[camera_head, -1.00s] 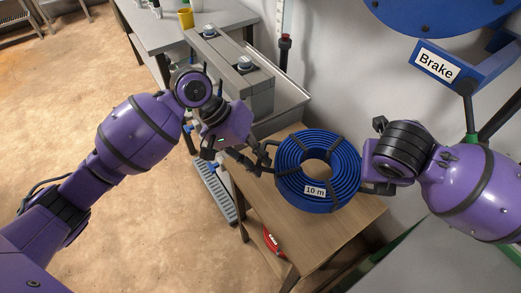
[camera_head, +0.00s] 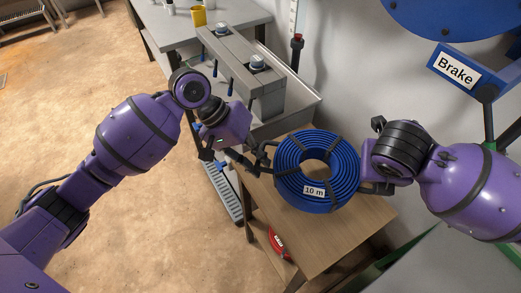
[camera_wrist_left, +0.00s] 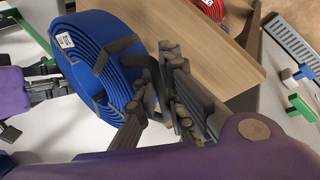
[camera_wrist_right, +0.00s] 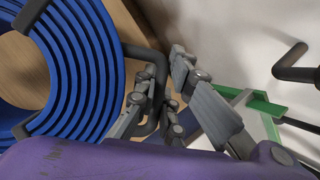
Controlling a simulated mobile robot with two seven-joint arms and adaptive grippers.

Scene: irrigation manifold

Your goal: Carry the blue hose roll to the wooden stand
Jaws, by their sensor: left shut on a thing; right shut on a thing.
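The blue hose roll (camera_head: 302,187), with dark straps and a "10 m" label, hangs between my two grippers. My left gripper (camera_head: 259,159) is shut on the dark handle at its left side. My right gripper (camera_head: 374,186) is shut on the handle at its right side. The handles show between the fingers in the left wrist view (camera_wrist_left: 150,85) and right wrist view (camera_wrist_right: 158,92). The wooden stand (camera_head: 325,245) lies under the roll in the head view. The roll looks above its top, but the height of the gap is hard to tell.
A blue "Brake" fixture (camera_head: 457,70) is at the upper right. Open floor (camera_head: 70,120) is at the left.

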